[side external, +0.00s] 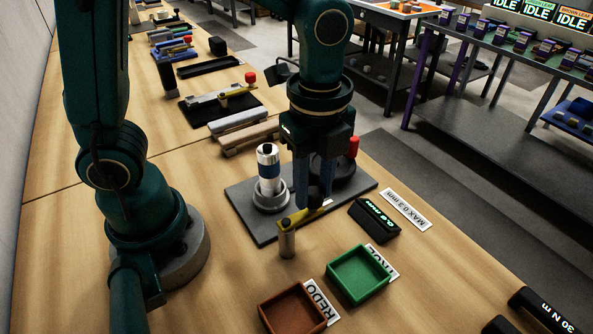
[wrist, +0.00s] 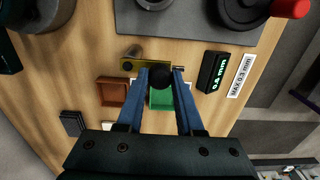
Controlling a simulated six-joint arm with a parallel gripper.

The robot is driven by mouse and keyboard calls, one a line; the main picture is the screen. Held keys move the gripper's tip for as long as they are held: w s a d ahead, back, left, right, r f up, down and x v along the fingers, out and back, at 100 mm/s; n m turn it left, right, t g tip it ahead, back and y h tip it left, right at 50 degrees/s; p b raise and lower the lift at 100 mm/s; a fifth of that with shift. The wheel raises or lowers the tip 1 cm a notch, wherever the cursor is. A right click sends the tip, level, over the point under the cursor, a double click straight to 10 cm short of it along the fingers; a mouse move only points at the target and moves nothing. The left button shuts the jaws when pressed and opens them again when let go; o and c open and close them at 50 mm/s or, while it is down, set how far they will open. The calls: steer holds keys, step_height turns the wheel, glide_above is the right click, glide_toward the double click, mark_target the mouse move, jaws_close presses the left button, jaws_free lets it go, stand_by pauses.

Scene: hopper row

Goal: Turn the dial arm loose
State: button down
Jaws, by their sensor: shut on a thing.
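The dial arm is a yellow bar (side external: 305,214) on a short metal post (side external: 287,241) at the front edge of a grey base plate (side external: 248,222). The bar also shows in the wrist view (wrist: 128,65). My gripper (side external: 315,203) comes down over the bar. In the wrist view its blue fingers (wrist: 160,76) are shut on a black round knob (wrist: 157,80) at the bar. A silver and blue cylinder (side external: 268,165) stands upright in a round holder (side external: 270,197) on the plate. My fingers partly hide the bar in the side view.
A green tray (side external: 360,275) and a brown "REDO" tray (side external: 292,306) lie in front. A red knob (side external: 353,146) rises behind my gripper. Bare table lies left of the plate.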

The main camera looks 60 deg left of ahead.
mark_target(315, 192)
steer(key=shift+d, duration=0.15)
steer(key=c, duration=0.5)
jaws_free()
steer(key=shift+c, duration=0.2)
steer(key=shift+r, duration=2.6)
